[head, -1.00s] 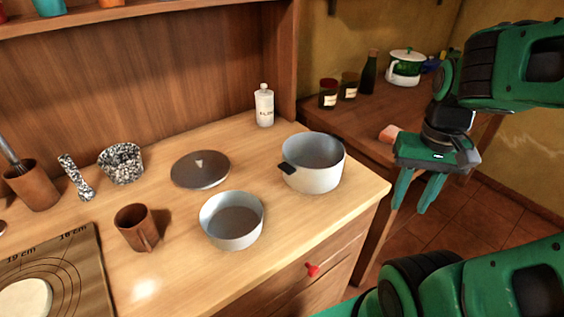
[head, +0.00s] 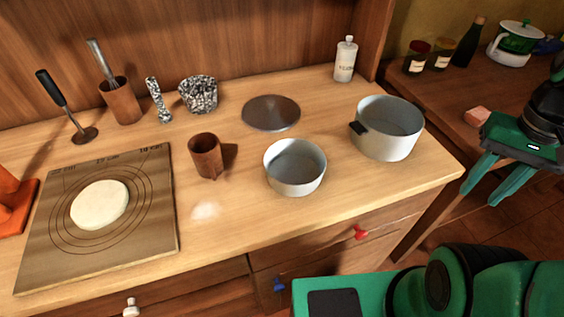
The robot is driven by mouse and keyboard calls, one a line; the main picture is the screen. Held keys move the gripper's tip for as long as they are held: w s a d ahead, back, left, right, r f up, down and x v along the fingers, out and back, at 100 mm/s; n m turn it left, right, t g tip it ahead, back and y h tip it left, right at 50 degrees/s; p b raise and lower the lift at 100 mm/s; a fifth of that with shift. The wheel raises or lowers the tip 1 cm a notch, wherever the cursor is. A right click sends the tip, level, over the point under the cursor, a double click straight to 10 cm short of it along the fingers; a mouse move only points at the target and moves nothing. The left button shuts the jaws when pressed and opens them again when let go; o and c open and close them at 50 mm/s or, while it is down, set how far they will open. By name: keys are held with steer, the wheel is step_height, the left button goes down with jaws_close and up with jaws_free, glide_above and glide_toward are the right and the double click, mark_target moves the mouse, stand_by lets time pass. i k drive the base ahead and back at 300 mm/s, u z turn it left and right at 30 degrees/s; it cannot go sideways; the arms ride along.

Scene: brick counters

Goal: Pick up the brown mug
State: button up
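The brown mug (head: 205,156) stands upright on the wooden counter, left of a small grey-white bowl-like pan. Its handle is on the lower right side, toward the counter's front. My gripper (head: 482,194) is at the right of the head view, beyond the counter's right end. Its two green fingers point down and are spread apart with nothing between them. It is well apart from the mug.
Close right of the mug are the small pan (head: 295,168), a lid (head: 271,113) and a larger pot (head: 387,130). A speckled mortar (head: 198,95) and utensil cup (head: 121,102) stand behind. A board with dough (head: 150,245) lies left. Counter in front of the mug is clear.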

mark_target(209, 164)
steer(key=u, duration=1.25)
steer(key=k, duration=0.5)
steer(key=z, duration=0.05)
steer(key=i, duration=0.5)
steer(key=z, duration=0.05)
